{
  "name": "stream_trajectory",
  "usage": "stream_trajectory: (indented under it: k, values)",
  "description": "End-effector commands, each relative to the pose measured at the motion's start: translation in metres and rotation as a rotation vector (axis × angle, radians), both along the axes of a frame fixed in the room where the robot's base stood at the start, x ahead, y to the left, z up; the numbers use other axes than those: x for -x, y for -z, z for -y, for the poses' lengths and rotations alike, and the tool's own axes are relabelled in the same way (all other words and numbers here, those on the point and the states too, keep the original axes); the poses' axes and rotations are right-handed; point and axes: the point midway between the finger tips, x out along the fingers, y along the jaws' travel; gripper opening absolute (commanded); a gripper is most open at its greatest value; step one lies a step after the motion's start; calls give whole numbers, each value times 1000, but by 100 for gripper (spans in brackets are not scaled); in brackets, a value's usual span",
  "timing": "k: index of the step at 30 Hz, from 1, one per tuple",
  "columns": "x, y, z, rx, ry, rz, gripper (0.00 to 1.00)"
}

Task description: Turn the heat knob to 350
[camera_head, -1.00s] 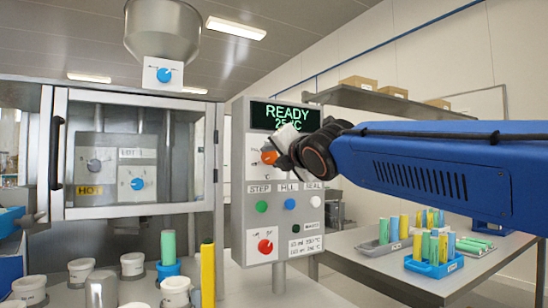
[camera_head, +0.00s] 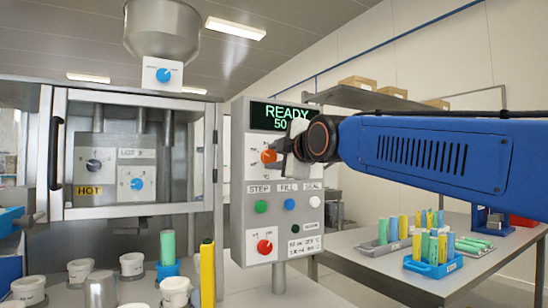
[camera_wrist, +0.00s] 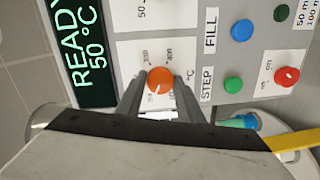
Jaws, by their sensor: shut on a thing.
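The orange heat knob (camera_head: 269,156) is on the upper part of the grey control panel (camera_head: 236,220), on a white dial plate. It also shows in the wrist view (camera_wrist: 160,80), with a white pointer mark and numbers around it. My gripper (camera_head: 277,156) reaches in from the right and is shut on the knob; in the wrist view (camera_wrist: 159,92) one finger lies on each side of it. The display (camera_head: 282,116) above reads READY and 50; the wrist view shows 50 °C. Part of the dial scale is hidden by my fingers.
Green STEP (camera_head: 262,207), blue FILL (camera_head: 290,204) and white SEAL (camera_head: 315,202) buttons sit just below the knob. A red knob (camera_head: 264,247) is lower on the panel. A glass-fronted cabinet (camera_head: 135,209) stands left; a table (camera_head: 375,275) with trays stands right.

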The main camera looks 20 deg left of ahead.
Motion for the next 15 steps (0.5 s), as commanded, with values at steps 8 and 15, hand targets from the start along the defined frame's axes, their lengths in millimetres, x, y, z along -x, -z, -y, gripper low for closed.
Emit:
stream_trajectory:
  k: [8, 15]
  values:
    - [-1, 2, 1, -166, 1, -201, 11]
    - [-1, 3, 1, -313, 1, -375, 11]
